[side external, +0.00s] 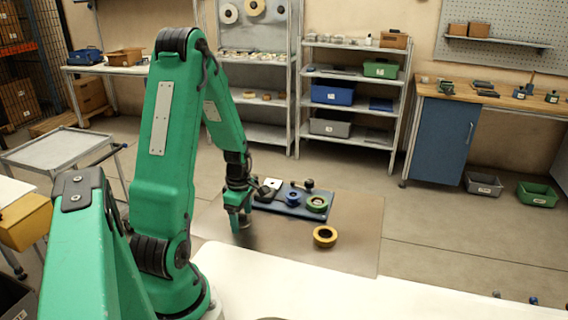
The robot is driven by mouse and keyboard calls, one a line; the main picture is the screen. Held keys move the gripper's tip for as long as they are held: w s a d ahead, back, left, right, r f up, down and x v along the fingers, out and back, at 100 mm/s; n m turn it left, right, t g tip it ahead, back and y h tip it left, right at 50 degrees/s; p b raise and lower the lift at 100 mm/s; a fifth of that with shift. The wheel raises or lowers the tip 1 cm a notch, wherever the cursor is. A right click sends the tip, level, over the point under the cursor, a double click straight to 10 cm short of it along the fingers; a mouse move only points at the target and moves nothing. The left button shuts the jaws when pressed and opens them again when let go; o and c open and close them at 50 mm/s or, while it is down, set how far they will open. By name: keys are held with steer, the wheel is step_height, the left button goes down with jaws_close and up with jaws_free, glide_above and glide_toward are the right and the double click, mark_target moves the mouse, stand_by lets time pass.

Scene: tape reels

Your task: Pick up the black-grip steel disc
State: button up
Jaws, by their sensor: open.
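My gripper (238,221) points down at the left part of the grey-brown mat (290,250), left of the blue board (283,208). It is open. A small dark grey round piece (246,223) shows low at its fingers, partly hidden by them; it may be the black-grip steel disc. I cannot tell whether the fingers touch it. On the board are a pale plate with a dark part (271,184), a blue reel (293,198), a green reel (317,203) and a black knob (309,184).
A yellow reel (325,236) lies on the mat in front of the board. The mat's right side is clear. A white surface (330,292) borders the mat at the front. Shelves (352,100) and a workbench (440,130) stand farther back.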

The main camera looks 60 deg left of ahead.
mark_target(242, 214)
steer(key=c, duration=1.2)
steer(key=shift+r, duration=0.15)
steer(key=shift+r, duration=1.15)
steer(key=shift+w+d+r, duration=0.1)
steer(key=shift+d+r, duration=0.1)
steer(key=shift+r, duration=0.75)
steer(key=w+d+r, duration=0.1)
steer(key=d+r, duration=0.1)
steer(key=d, duration=0.1)
steer(key=w+d+r, duration=0.1)
steer(key=d+r, duration=0.1)
steer(key=d, duration=0.2)
steer(key=w+d+r, duration=0.1)
steer(key=d+r, duration=0.1)
steer(key=d, duration=0.1)
steer(key=shift+w+d+r, duration=0.1)
steer(key=shift+d+r, duration=0.2)
steer(key=shift+d, duration=0.1)
